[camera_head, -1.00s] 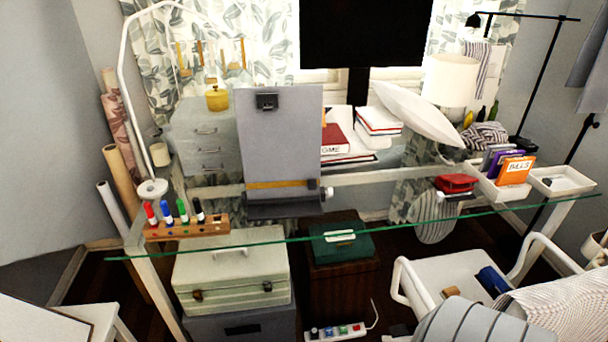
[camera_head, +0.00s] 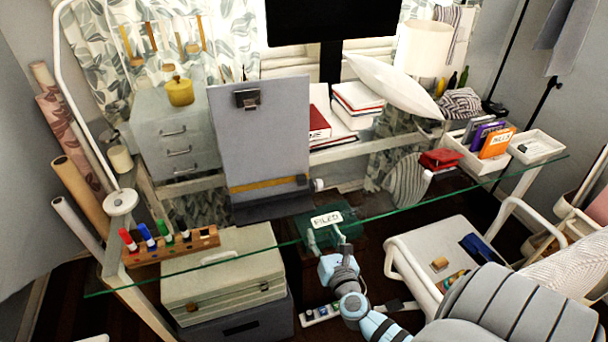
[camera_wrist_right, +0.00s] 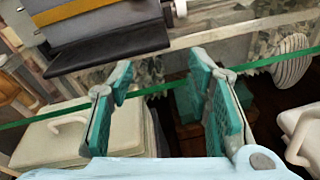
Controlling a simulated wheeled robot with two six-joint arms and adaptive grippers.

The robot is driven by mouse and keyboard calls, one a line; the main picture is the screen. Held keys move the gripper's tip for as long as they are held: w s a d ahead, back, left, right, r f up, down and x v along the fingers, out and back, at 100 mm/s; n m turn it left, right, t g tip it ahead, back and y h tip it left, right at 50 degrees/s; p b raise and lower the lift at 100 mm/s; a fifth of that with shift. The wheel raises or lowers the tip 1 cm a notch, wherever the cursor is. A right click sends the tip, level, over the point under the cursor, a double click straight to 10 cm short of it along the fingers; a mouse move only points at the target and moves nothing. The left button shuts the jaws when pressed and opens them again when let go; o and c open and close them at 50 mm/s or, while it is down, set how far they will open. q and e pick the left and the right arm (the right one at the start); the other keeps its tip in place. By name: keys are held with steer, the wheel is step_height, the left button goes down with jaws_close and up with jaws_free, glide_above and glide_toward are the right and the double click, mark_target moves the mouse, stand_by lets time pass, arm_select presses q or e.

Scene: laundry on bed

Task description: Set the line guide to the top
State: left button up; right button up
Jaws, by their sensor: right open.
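The grey copy board (camera_head: 260,140) stands upright on the glass desk, with a black clip at its top. The line guide, a yellow-brown bar (camera_head: 264,187), lies across the board near its bottom, just above the dark ledge. A white knob (camera_head: 318,185) sits near the bar's right end. In the right wrist view the bar (camera_wrist_right: 75,11) and ledge show at the upper left. My right gripper (camera_head: 328,240) is open and empty, in front of the board and below its lower right. Its teal-padded fingers (camera_wrist_right: 160,85) are apart in the wrist view. My left gripper is out of view.
The glass desk edge (camera_head: 400,207) runs across in front of the board. A marker rack (camera_head: 172,246) stands at the left. Books (camera_head: 357,100), a red stapler-like object (camera_head: 440,159) and a white tray (camera_head: 480,165) are to the right.

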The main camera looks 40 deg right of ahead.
mark_target(302, 181)
step_height(302, 181, up, 6)
steer(key=w+r+n+t, duration=0.1)
steer(key=w+n+t, duration=0.1)
steer(key=n, duration=0.1)
steer(key=x, duration=0.4)
steer(key=b+x, duration=0.1)
steer(key=x, duration=0.3)
steer(key=f+b+x, duration=0.1)
steer(key=x, duration=0.4)
steer(key=shift+w, duration=0.35)
jaws_close()
